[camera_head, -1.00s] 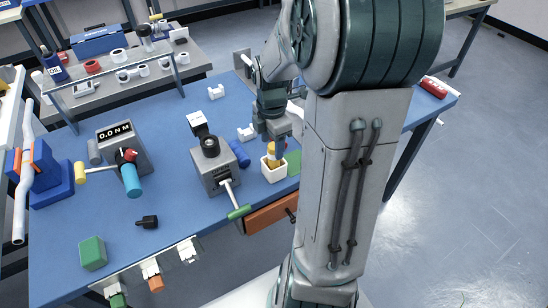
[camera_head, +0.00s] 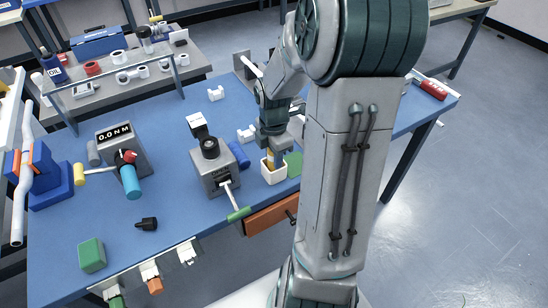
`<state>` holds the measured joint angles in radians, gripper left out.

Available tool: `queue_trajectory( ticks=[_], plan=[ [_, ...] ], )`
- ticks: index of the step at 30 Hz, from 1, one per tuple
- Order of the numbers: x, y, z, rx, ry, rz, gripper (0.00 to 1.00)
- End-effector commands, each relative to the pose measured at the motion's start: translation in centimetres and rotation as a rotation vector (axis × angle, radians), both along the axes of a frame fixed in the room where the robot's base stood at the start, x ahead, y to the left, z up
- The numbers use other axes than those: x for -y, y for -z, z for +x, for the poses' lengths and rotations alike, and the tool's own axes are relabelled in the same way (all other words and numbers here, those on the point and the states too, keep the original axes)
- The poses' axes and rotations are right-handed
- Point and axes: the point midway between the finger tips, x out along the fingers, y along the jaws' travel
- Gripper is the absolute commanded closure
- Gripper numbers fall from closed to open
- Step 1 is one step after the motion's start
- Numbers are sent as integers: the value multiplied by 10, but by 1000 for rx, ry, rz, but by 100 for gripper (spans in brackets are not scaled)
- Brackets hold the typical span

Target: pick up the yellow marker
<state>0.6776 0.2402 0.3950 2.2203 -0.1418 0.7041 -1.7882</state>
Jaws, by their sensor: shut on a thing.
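The yellow marker (camera_head: 269,162) shows as a small yellow-orange strip at the mouth of a small white cup (camera_head: 274,176) on the blue bench. My gripper (camera_head: 273,154) points down over the cup and is shut on the marker, with its fingers at the cup's mouth. The lower part of the marker is hidden inside the cup, and the fingers cover most of the rest.
A grey device with a green-tipped lever (camera_head: 218,178) and a blue cylinder (camera_head: 239,154) stand left of the cup. A green pad (camera_head: 293,164) lies to its right. An orange drawer front (camera_head: 270,216) is below the bench's front edge. White blocks lie behind.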

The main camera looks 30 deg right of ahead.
Motion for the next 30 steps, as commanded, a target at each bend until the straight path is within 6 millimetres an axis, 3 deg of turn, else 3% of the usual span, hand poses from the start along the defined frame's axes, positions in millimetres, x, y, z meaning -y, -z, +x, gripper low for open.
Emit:
queue_trajectory(
  ticks=[8,14,30],
  plan=[
    [1,-12,1,2,0,-2,93],
    [1,-44,1,5,0,-4,93],
    [75,-99,-62,2,4,-2,93]
  ],
)
